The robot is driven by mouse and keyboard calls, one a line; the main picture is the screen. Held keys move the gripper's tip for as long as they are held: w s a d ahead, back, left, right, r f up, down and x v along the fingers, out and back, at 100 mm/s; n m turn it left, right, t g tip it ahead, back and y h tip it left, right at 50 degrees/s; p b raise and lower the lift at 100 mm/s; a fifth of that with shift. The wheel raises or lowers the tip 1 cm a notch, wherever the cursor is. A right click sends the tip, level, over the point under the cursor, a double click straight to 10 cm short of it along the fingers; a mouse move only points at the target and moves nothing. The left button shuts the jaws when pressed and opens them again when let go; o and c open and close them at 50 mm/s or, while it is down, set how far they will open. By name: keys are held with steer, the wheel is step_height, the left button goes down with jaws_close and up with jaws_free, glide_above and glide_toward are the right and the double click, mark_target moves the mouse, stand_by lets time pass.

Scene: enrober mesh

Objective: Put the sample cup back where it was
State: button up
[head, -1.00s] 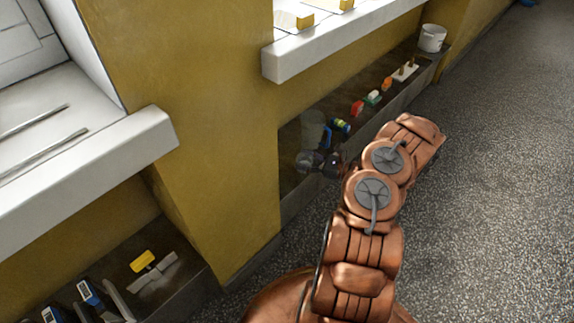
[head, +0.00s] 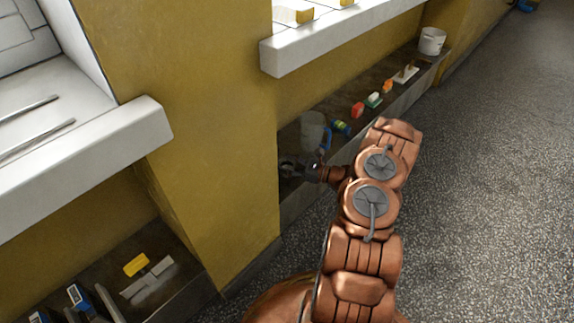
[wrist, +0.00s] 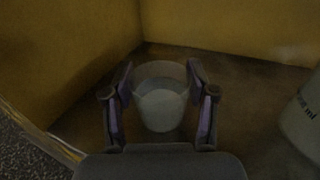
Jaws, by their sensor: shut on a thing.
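The sample cup (wrist: 161,108) is a small translucent cup, upright between the two fingers of my gripper (wrist: 160,78) in the wrist view. My gripper is shut on it. In the head view my gripper (head: 292,168) is at the near left end of the low dark shelf (head: 340,150), beside the yellow pillar. The cup cannot be made out there. Whether the cup's base touches the shelf I cannot tell.
A large translucent measuring jug (head: 312,130) stands just beyond my gripper; its side shows at the right of the wrist view (wrist: 305,120). Several small coloured items and a white bucket (head: 432,40) line the shelf farther back. The yellow pillar (head: 215,150) is close on the left.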

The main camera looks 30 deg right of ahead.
steer(key=shift+f, duration=0.4)
steer(key=shift+s+f, duration=0.1)
steer(key=shift+f, duration=0.2)
steer(key=o, duration=1.3)
steer(key=shift+a+f, duration=0.1)
steer(key=shift+s+b, duration=0.1)
steer(key=shift+b, duration=0.2)
steer(key=shift+f, duration=0.1)
steer(key=shift+r, duration=0.3)
steer(key=r+p+v, duration=0.1)
steer(key=p+v, duration=0.2)
steer(key=v, duration=0.8)
steer(key=shift+s+d+r, duration=0.15)
steer(key=shift+s+d, duration=0.1)
steer(key=shift+d, duration=0.1)
